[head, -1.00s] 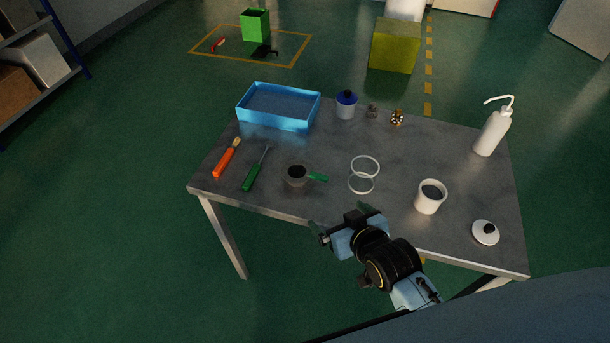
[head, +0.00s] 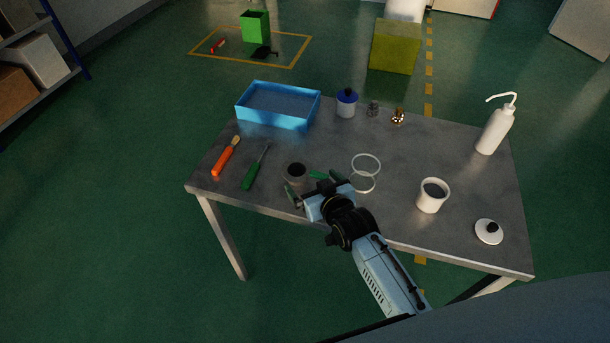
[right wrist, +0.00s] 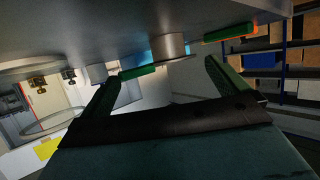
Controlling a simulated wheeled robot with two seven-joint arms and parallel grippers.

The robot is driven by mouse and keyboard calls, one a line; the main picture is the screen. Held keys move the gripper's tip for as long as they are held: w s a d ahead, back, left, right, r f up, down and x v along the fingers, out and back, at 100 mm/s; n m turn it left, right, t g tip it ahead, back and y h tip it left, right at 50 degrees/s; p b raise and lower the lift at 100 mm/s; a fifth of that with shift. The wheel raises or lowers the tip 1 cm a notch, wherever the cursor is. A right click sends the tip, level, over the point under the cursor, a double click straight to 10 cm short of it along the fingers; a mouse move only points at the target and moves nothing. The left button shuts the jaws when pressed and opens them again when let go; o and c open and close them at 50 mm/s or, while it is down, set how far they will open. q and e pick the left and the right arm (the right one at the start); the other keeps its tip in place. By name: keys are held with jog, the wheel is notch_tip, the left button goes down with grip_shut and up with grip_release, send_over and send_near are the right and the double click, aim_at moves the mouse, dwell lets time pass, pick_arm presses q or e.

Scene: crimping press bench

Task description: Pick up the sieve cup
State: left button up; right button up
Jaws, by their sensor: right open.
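The sieve cup (head: 296,170) is a small grey cup with a dark inside and a green handle pointing right. It stands on the table near its front edge. My right gripper (head: 312,187) is open and empty, just in front of the cup and partly over its handle side. In the right wrist view the cup (right wrist: 173,46) and its green handle (right wrist: 138,72) show beyond the gap between the open fingers (right wrist: 162,72). I cannot tell whether a finger touches the handle. My left gripper is not in view.
On the table (head: 300,143), a green screwdriver (head: 250,178) and an orange brush (head: 224,162) lie left of the cup. A blue tray (head: 278,120) stands behind.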

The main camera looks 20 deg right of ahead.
aim_at(296, 171)
jog(key=x, duration=0.3)
jog(key=shift+w+b, duration=0.35)
jog(key=shift+w, duration=0.05)
jog(key=c, duration=0.8)
